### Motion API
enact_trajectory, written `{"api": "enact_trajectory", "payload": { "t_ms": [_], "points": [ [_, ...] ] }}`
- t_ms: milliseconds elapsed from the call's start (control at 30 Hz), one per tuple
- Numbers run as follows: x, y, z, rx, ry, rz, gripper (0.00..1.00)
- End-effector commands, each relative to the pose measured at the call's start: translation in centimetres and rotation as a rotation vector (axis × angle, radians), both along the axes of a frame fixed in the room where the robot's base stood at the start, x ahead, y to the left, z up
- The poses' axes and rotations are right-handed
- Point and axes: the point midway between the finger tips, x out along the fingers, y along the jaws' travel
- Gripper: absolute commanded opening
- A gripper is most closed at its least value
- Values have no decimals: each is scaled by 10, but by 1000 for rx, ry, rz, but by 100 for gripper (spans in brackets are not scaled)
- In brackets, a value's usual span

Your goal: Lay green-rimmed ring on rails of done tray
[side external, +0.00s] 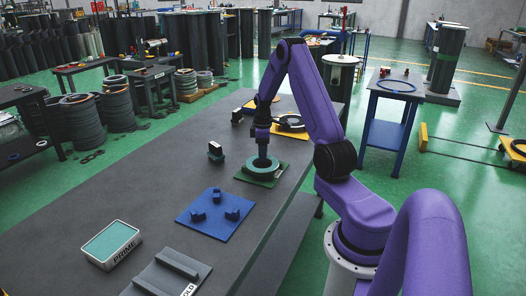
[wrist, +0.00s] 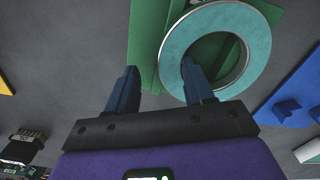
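The teal-green ring (side external: 262,163) lies flat over the green tray (side external: 250,178), and appears to rest on its rails; no label on this tray is readable. In the wrist view the ring (wrist: 174,45) overhangs the right side of the green tray (wrist: 143,45). My gripper (side external: 262,154) is down at the ring. In the wrist view its fingers (wrist: 159,72) are apart, one over the ring's hole and one outside its left edge. A gap shows between the outer finger and the ring's wall, so the gripper is not clamped.
A blue plate with several pegs (side external: 214,215) lies in front of the green tray. A grey railed tray marked "OLD" or "HOLD" (side external: 165,278) and a box marked PRIME (side external: 110,243) are nearer. A yellow tray (side external: 290,130) lies behind. A small block (side external: 215,151) stands left.

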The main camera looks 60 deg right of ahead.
Motion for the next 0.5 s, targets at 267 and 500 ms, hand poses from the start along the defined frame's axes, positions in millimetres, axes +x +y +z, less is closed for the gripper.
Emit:
{"api": "enact_trajectory", "payload": {
  "t_ms": [267, 500],
  "points": [
    [1, -1, 4, -3, -3, 1, 51],
    [2, -1, 37, -7, -7, 0, 51]
  ]
}}
